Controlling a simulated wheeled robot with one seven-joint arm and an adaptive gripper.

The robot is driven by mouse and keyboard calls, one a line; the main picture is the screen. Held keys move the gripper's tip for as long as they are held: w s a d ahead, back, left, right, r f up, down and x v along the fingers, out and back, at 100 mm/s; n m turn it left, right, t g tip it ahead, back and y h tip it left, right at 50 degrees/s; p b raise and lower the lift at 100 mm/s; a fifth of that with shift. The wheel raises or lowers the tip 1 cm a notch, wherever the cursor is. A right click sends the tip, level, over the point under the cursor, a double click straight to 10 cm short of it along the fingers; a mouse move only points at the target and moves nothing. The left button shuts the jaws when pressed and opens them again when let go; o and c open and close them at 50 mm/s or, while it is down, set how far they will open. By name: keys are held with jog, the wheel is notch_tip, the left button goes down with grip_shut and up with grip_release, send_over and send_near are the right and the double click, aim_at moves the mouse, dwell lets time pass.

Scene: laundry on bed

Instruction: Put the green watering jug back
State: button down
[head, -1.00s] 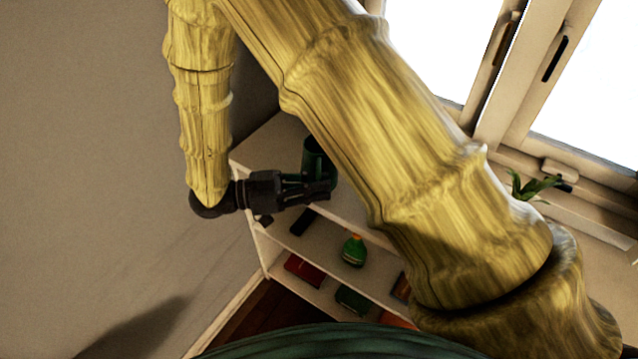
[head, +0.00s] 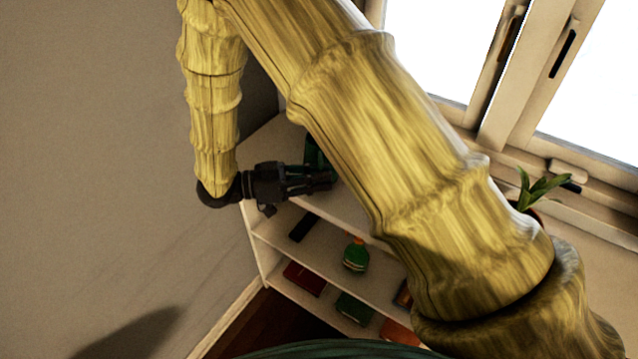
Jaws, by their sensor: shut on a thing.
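The green watering jug (head: 313,153) is dark green and stands at the top of the white shelf unit, partly hidden behind my gripper and my arm. My gripper (head: 326,180) is black, comes in from the left and is shut on the jug. Its fingers lie across the jug's lower part. I cannot tell whether the jug's base touches the shelf top (head: 268,141).
The lower shelves of the white unit (head: 275,238) hold a green bottle with an orange cap (head: 356,255), a dark object (head: 304,226) and several books (head: 305,278). A potted plant (head: 543,188) stands by the window at right. A bare wall is at left.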

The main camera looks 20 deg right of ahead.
jog(key=shift+f, duration=0.45)
jog(key=c, duration=1.5)
grip_release()
jog(key=shift+f+b, duration=0.1)
jog(key=shift+b, duration=0.2)
jog(key=a, duration=0.3)
jog(key=a+b, duration=0.1)
jog(key=a, duration=0.3)
jog(key=w+a+b, duration=0.1)
jog(key=a, duration=0.2)
jog(key=shift+w+a+r, duration=0.1)
jog(key=shift+a+r, duration=0.2)
jog(key=shift+a, duration=0.1)
